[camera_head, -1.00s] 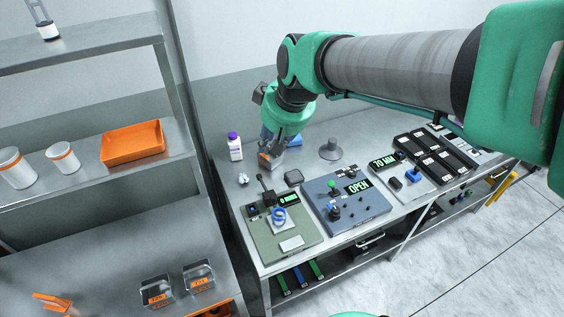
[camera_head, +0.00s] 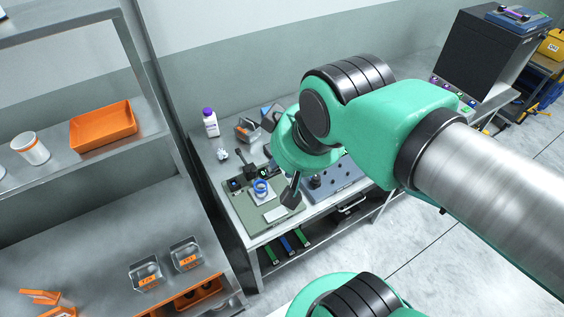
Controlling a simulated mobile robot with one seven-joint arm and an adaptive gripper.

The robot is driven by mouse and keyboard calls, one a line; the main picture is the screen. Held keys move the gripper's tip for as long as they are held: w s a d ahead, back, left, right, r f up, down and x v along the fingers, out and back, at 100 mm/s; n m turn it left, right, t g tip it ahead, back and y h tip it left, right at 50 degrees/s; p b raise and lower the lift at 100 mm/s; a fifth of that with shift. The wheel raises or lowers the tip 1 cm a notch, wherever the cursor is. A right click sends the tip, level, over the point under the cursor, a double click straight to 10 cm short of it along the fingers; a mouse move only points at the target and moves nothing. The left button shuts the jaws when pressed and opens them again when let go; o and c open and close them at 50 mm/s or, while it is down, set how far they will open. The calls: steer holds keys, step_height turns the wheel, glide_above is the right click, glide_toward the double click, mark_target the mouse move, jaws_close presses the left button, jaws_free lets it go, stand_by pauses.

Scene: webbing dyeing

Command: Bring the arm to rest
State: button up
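My arm reaches in from the right, bent over the steel workbench (camera_head: 222,180). Its green wrist hangs above the bench. A dark part of my gripper (camera_head: 291,196) shows below the wrist, pointing down near the front edge of the green-grey panel (camera_head: 250,212). The fingers are mostly hidden or too small to tell whether they are open or shut. I see nothing clearly held. A small clear bin with an orange label (camera_head: 247,131) stands on the bench at the back, apart from my gripper.
A white bottle with a purple cap (camera_head: 210,124) stands at the back left. A blue ring (camera_head: 261,187) sits on the green-grey panel, beside a blue-grey panel (camera_head: 348,178) partly behind my arm. Steel shelves on the left hold an orange tray (camera_head: 103,127) and clear bins (camera_head: 186,254). Floor is clear at right.

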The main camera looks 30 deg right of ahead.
steer(key=shift+f, duration=0.1)
step_height(320, 180, down, 3)
steer(key=b, duration=0.3)
steer(key=shift+f+b, duration=0.2)
steer(key=shift+b, duration=0.1)
